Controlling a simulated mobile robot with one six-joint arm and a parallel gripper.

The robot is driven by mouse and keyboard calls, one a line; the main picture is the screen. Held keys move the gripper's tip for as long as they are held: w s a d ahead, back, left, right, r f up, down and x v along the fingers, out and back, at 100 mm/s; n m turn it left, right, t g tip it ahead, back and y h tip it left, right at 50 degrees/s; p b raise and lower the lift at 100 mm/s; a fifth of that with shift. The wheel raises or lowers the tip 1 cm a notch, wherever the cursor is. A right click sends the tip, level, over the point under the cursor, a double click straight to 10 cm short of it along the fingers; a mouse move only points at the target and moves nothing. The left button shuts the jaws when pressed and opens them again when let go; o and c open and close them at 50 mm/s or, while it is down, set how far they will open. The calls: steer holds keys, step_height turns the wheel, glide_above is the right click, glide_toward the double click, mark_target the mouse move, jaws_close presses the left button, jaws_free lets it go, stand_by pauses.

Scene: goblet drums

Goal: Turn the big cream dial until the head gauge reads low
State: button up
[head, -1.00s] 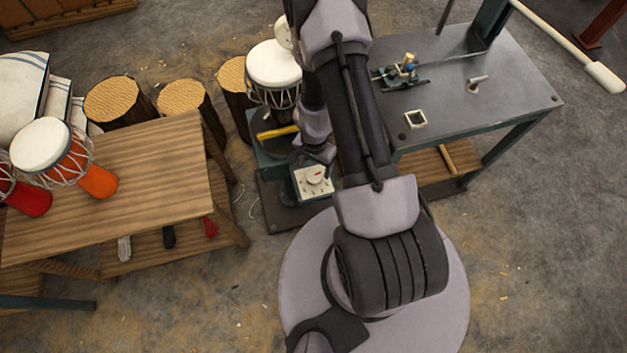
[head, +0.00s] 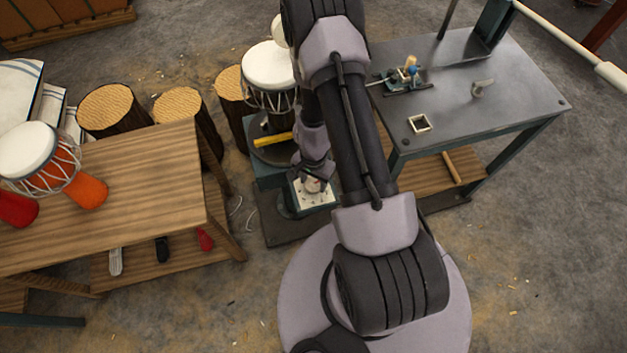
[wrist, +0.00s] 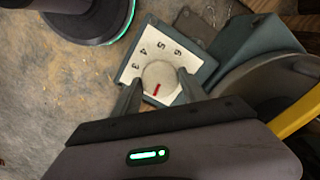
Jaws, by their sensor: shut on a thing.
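The big cream dial (wrist: 155,72) is a round knob with a red mark. It sits on a white plate (wrist: 153,35) printed with 3, 4, 5 and 6. In the wrist view the red mark points down towards my gripper, away from the visible numbers. My gripper (wrist: 160,79) has a finger on either side of the dial and is shut on it. In the head view my gripper (head: 312,181) is over the white plate (head: 318,197) and hides most of the dial. I cannot make out a head gauge reading in either view.
A white-headed drum (head: 270,66) stands behind the dial's base, with a yellow bar (head: 273,139) in front of it. A wooden table (head: 120,205) with drums is on the left. A grey metal bench (head: 450,100) is on the right.

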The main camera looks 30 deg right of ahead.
steer(key=shift+m, duration=0.3)
steer(key=m, duration=0.3)
steer(key=shift+m, duration=2)
steer(key=o, duration=1.4)
steer(key=shift+c, duration=0.2)
